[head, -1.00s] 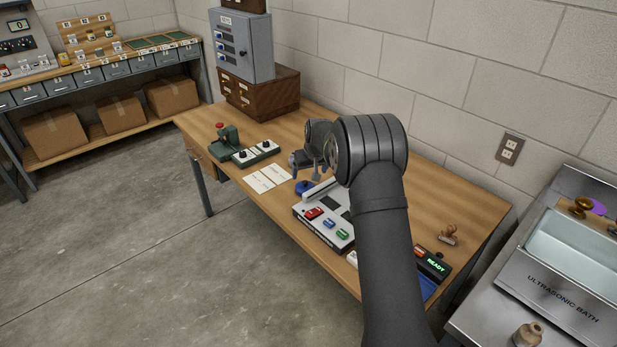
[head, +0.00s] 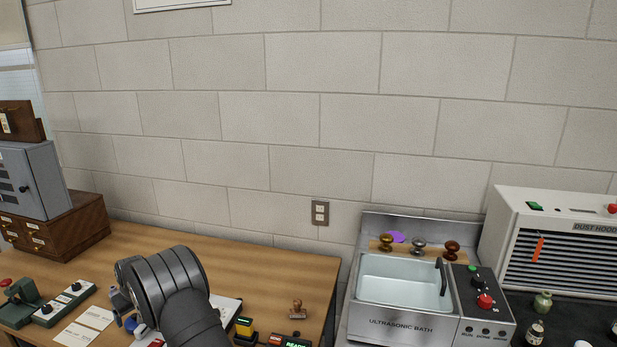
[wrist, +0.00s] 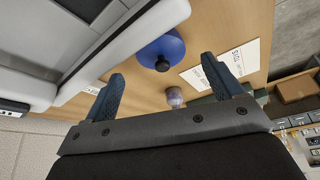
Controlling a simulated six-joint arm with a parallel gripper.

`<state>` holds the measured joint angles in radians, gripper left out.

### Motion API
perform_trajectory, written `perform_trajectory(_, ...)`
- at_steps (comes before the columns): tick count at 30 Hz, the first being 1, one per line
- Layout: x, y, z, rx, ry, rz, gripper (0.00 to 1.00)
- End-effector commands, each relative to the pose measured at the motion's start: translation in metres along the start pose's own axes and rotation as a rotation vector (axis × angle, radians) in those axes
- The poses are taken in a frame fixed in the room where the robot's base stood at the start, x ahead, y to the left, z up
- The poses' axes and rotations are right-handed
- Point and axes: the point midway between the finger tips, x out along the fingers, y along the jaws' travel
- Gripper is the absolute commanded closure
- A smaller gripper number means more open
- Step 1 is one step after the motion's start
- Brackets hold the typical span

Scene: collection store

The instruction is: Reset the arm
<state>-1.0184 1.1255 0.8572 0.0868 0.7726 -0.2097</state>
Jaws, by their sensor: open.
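My gripper (wrist: 163,88) is open, with its two blue fingers spread and nothing between them in the wrist view. In the head view my arm reaches in from the bottom edge over the wooden table (head: 240,268), and its wrist covers much of the gripper (head: 122,303). A blue round piece with a dark knob (wrist: 161,50) lies beyond the fingers in the wrist view. A grey-white device (wrist: 110,45) fills the upper left there, close to the left finger. Whether the finger touches it I cannot tell.
White cards (head: 88,325) and a green control box (head: 64,304) lie left of my arm. A yellow-topped block (head: 244,326), a stamp (head: 298,309) and a READY display (head: 292,341) are on its right. The ultrasonic bath (head: 400,325) and dust hood (head: 555,240) stand farther right.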

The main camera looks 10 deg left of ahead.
Motion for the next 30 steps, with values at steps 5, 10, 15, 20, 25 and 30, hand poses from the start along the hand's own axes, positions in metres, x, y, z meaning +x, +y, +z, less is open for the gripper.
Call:
perform_trajectory(5, 0.03, 0.0, 0.001, 0.0, -0.001, 0.0, 0.15)
perform_trajectory(10, 0.05, 0.0, 0.0, 0.0, 0.0, 0.0, 0.15)
perform_trajectory(15, 0.061, 0.0, 0.001, 0.0, 0.0, 0.0, 0.15)
perform_trajectory(20, 0.059, 0.0, 0.0, 0.0, 0.001, 0.0, 0.15)
perform_trajectory(25, 0.059, 0.0, 0.0, 0.0, 0.0, 0.0, 0.15)
perform_trajectory(30, 0.056, 0.0, 0.0, 0.0, 0.001, 0.0, 0.15)
